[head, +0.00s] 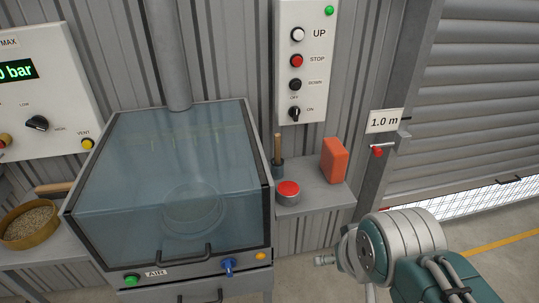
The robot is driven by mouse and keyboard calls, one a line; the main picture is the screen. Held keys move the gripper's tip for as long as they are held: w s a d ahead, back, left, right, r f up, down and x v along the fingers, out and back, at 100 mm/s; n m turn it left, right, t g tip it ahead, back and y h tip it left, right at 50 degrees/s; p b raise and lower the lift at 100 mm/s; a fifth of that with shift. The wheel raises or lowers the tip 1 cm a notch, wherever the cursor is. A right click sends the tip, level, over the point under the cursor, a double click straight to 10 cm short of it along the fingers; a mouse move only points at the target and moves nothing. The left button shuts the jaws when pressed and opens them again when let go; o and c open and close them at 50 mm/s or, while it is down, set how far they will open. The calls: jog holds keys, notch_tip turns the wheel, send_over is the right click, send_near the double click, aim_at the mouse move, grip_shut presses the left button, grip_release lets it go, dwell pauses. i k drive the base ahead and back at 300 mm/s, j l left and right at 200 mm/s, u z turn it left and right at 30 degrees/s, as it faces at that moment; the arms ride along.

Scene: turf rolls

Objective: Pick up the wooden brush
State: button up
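A light wooden handle (277,148) stands upright in or on a small dark blue holder at the back of the right shelf. It may be a brush, but I cannot see any bristles. A second brown wooden piece (54,188) lies on the left shelf behind a round bowl, partly hidden by the cabinet; it could also be a brush. I cannot tell for certain which is the wooden brush. My arm shows at the lower right, in front of the right shelf and apart from these things. My gripper's fingers are not visible.
A red-topped tin (288,191) and an orange block (334,160) stand on the right shelf (317,195). A glass-fronted cabinet (178,170) fills the centre. The bowl (30,224) of grain is at left. Floor is open at lower right, beside a partly raised shutter (480,90).

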aim_at(277, 136)
jog(key=l+u, duration=0.2)
jog(key=z, duration=1.95)
jog(key=u, duration=1.95)
jog(key=i, duration=0.85)
jog(key=l, duration=0.1)
